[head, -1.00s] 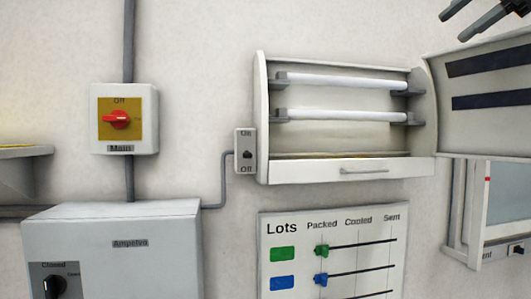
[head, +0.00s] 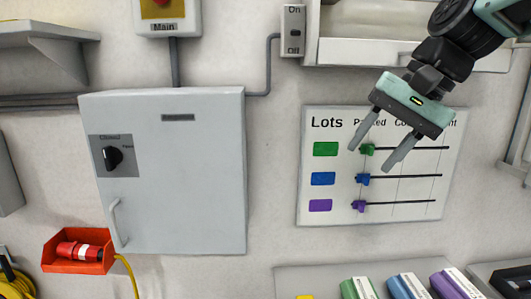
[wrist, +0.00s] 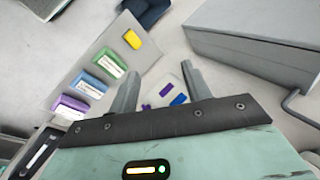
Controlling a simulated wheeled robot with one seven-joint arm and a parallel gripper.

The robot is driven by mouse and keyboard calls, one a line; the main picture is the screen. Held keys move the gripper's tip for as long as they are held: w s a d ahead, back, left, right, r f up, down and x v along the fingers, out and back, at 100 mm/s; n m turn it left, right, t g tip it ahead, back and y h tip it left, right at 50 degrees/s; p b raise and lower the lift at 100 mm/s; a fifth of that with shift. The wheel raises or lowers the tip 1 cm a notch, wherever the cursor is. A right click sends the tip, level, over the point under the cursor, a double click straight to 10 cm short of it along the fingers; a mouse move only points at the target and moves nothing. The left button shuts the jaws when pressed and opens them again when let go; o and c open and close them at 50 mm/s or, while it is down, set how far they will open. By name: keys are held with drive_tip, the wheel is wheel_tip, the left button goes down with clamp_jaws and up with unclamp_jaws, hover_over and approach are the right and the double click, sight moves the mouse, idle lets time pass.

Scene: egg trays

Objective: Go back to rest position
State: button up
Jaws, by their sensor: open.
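My gripper (head: 378,150) is at the upper right of the head view, in front of the Lots board (head: 310,208). Its two fingers are spread apart and nothing is between them. It also shows in the wrist view (wrist: 158,82), with both fingers apart and empty. The gripper and arm hide part of the board's headings. The board has green, blue and purple rows, each with a slider knob at the left part of its track.
A grey cabinet (head: 180,195) with a black knob hangs left of the board. A red holder (head: 78,266) sits below it. Green, blue and purple labelled blocks lie on a light panel (head: 300,280) at the bottom. An On/Off switch (head: 292,30) is above.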

drive_tip(key=s+a+f+n+g+h+b, duration=0.1)
drive_tip(key=s+a+f+n+h+b, duration=0.1)
drive_tip(key=s+f+n, duration=0.4)
drive_tip(key=s+a+f+n+g+h+b, duration=0.1)
drive_tip(key=s+f+n, duration=0.5)
drive_tip(key=s+f, duration=0.9)
wheel_tip(320, 180, down, 6)
drive_tip(key=shift+a+r+h+b, duration=0.15)
drive_tip(key=shift+a+h+b, duration=0.3)
drive_tip(key=shift+h+b, duration=0.5)
drive_tip(key=shift+w, duration=0.1)
